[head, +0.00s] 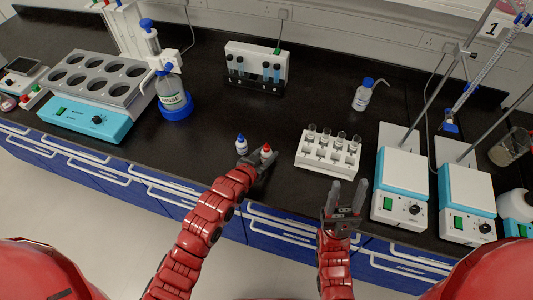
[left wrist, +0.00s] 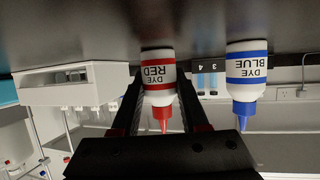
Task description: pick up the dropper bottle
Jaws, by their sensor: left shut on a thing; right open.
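Two small white dropper bottles stand near the front of the black bench. The red dye bottle (head: 266,153) has a red cap and a label reading DYE RED in the left wrist view (left wrist: 157,72). My left gripper (head: 258,162) is shut on it, one finger on each side. The blue dye bottle (head: 241,144) has a blue cap and stands just left of it, apart from the fingers; it also shows in the left wrist view (left wrist: 246,70). My right gripper (head: 346,196) is open and empty in front of the white tube rack.
A white rack (head: 312,158) with several glass vials stands right of the bottles. Hotplate stirrers (head: 400,190) stand at the right. A water bath (head: 88,112) and a reagent bottle (head: 174,98) are at the left. A wash bottle (head: 363,98) stands behind the rack.

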